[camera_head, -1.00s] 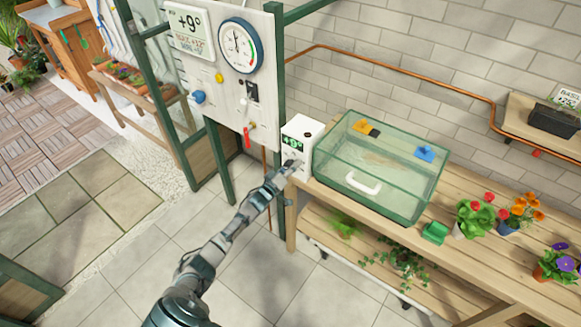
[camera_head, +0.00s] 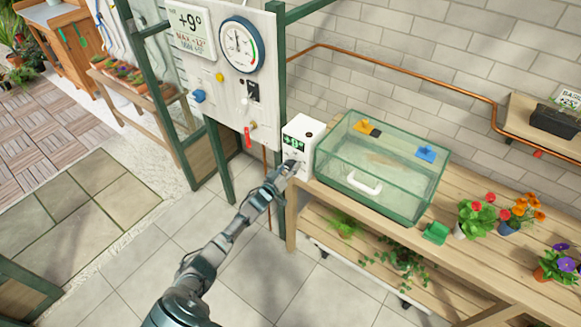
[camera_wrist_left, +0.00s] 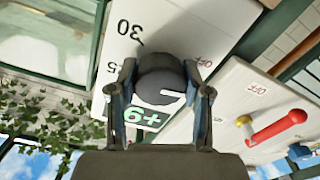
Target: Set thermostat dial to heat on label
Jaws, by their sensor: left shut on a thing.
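The thermostat is a white box (camera_head: 304,131) with a green-lit display reading about +9°, at the left end of the wooden bench. In the left wrist view its white face (camera_wrist_left: 185,25) shows the numbers 30 and part of another, and an OFF mark. The dark round dial (camera_wrist_left: 160,78) with a pale pointer mark sits between my left gripper's fingers (camera_wrist_left: 160,100). The left gripper (camera_head: 290,168) is shut on the dial at the box's lower front. The fingers hide part of the display and scale. I cannot make out a heat on label. My right gripper is out of view.
A glass tank (camera_head: 380,170) with a white handle stands right beside the thermostat. A panel (camera_head: 222,90) with a gauge, a switch and a red-handled valve (camera_head: 248,137) is to the left. Potted flowers (camera_head: 477,217) stand further right on the bench.

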